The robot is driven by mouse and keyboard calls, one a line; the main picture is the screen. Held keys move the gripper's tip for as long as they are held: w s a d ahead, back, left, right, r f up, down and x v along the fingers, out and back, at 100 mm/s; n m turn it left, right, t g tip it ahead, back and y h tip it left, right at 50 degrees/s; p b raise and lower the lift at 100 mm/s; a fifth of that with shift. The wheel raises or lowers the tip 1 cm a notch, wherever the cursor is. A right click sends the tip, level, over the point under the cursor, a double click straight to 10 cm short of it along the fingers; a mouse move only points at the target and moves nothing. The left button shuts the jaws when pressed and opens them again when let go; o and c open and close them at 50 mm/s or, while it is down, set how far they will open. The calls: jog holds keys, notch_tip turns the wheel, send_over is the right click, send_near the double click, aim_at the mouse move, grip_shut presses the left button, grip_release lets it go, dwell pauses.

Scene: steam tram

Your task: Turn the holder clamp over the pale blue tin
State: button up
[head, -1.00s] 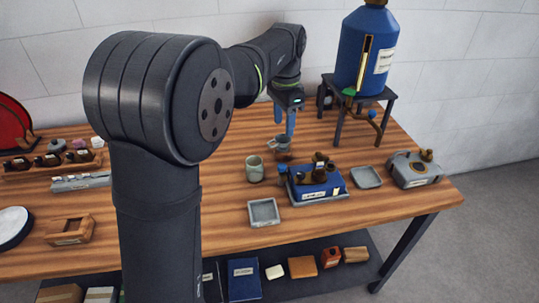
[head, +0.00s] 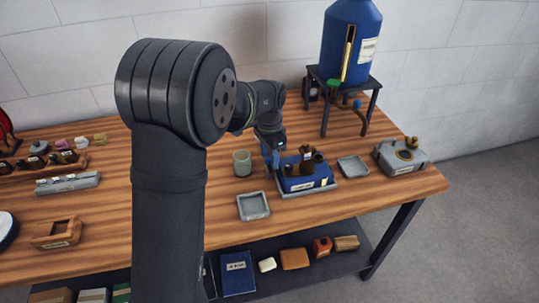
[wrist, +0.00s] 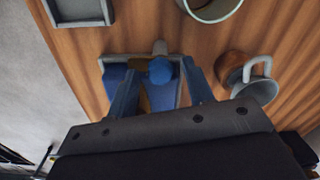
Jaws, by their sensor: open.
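A blue holder device (head: 305,184) with brown fittings on top sits on a grey base near the table's middle; it is partly seen in the wrist view. At its left end is a round blue knob (wrist: 160,71) with a pale bar beside it, perhaps the clamp's handle. My gripper (head: 270,158) is open and low at this end. In the wrist view its blue fingers (wrist: 161,84) stand on either side of the knob; I cannot tell whether either touches it. I cannot make out a pale blue tin; the holder's inside is mostly hidden.
A grey mug (wrist: 259,88) is close beside my gripper. Another tray (head: 353,167), a grey box (head: 402,157) and a blue tank (head: 350,42) on a stand are to the right.

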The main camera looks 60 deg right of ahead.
jog(key=shift+c, duration=0.2)
jog(key=c, duration=0.9)
jog(key=shift+c, duration=0.2)
jog(key=shift+n, duration=0.3)
jog(key=n, duration=0.3)
jog(key=shift+n, duration=0.3)
jog(key=n, duration=0.4)
jog(key=shift+n, duration=0.3)
jog(key=n, duration=0.4)
jog(key=shift+n, duration=2.5)
